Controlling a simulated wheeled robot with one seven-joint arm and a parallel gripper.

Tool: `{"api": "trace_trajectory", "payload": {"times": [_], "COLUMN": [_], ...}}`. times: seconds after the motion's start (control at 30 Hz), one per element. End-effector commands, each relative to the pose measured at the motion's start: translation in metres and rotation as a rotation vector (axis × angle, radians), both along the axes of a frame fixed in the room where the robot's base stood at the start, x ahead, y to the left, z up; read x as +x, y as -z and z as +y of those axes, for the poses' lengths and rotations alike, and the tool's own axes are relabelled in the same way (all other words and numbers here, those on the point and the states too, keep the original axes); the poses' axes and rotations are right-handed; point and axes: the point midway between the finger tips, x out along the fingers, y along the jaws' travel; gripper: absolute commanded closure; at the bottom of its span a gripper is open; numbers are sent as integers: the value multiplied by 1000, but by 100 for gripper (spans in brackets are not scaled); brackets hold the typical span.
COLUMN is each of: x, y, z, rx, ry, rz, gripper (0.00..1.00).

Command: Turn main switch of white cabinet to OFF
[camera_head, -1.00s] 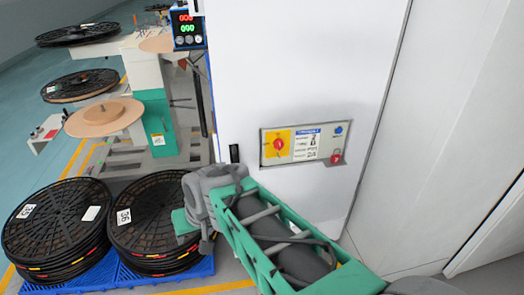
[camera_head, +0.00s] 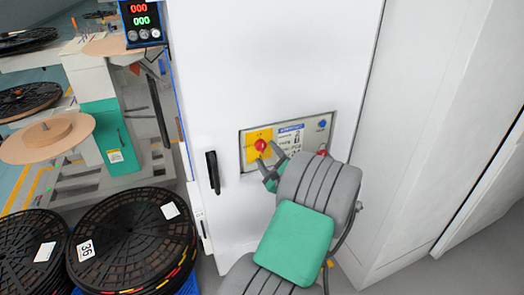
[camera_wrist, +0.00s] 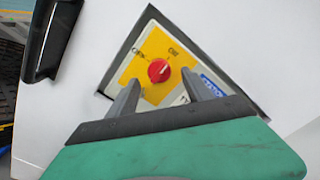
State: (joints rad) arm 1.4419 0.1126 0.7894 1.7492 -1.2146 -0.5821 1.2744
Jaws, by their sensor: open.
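The white cabinet (camera_head: 270,60) stands in front of me, with a recessed panel on its face. The main switch is a red knob (camera_head: 261,145) on a yellow plate (camera_head: 251,156); the knob also shows in the wrist view (camera_wrist: 158,70). That view shows a label at the plate's left, apparently OFF, and another at its upper right, apparently ON. I cannot tell surely which one the knob points to. My gripper (camera_head: 269,158) is open, its fingertips close to the knob. In the wrist view its fingers (camera_wrist: 160,82) lie left and right of the knob's lower side, with nothing held.
A black door handle (camera_head: 213,172) sticks out left of the panel. Stacked black reels (camera_head: 130,235) stand at lower left.

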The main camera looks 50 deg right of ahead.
Motion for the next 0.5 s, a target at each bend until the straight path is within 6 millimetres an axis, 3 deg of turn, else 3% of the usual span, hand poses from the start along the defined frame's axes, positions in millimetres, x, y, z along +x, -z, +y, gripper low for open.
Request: {"api": "trace_trajectory", "payload": {"times": [0.2, 0.43, 0.5], "x": [25, 27, 28], "y": [0, 0, 0], "z": [-13, -13, -12], "rx": [-1, -2, -2], "ry": [-4, -5, -5], "rz": [3, 3, 3], "gripper": [41, 41, 45]}}
